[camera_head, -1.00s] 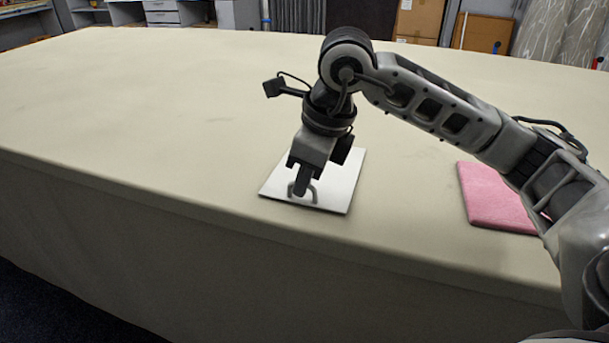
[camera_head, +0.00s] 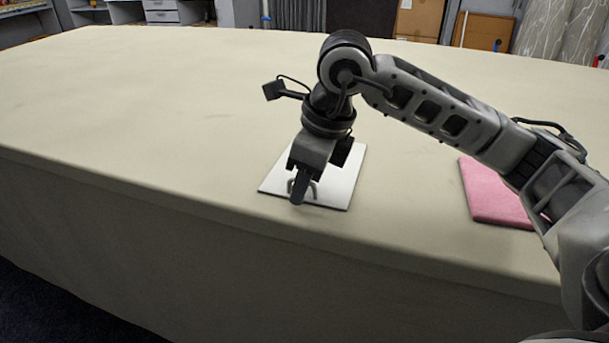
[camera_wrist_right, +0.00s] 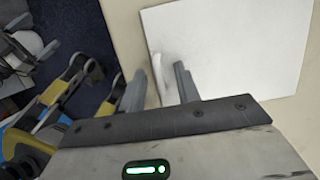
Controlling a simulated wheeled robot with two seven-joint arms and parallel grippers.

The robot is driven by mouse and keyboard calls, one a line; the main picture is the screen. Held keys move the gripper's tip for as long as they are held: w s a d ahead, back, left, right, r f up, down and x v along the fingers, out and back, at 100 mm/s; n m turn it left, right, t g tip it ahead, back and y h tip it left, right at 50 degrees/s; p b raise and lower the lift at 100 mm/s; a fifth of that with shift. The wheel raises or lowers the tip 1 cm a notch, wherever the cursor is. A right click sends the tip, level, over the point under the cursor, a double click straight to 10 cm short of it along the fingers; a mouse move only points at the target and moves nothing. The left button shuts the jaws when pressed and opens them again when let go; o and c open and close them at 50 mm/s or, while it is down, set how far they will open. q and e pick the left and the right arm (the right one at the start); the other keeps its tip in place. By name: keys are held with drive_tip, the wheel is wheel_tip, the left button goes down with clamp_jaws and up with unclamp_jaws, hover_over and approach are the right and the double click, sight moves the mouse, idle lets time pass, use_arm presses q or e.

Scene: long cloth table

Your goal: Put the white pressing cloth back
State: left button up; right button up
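The white pressing cloth (camera_head: 342,185) lies flat on the table near its front edge, like a thin square sheet. A small pale loop (camera_head: 313,190) stands up at its near edge. My right gripper (camera_head: 301,191) points down over that edge, at the loop. In the right wrist view the white cloth (camera_wrist_right: 230,45) fills the upper right. There the two fingers of the right gripper (camera_wrist_right: 158,86) are apart, with the pale loop between them and gaps showing on its sides. My left gripper is not in view.
A folded pink cloth (camera_head: 492,190) lies on the table to the right, partly behind my right arm. The long cloth-covered table (camera_head: 150,110) is bare on the left and at the back. Its front edge is close to the white cloth.

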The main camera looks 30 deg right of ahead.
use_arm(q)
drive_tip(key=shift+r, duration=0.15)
use_arm(e)
drive_tip(key=shift+r, duration=0.1)
drive_tip(key=v, duration=0.2)
drive_tip(key=shift+r, duration=0.4)
use_arm(q)
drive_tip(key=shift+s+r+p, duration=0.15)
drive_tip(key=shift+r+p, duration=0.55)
drive_tip(key=shift+p, duration=0.4)
use_arm(e)
drive_tip(key=v, duration=1.3)
drive_tip(key=shift+s, duration=0.2)
drive_tip(key=shift+s+d+f, duration=0.1)
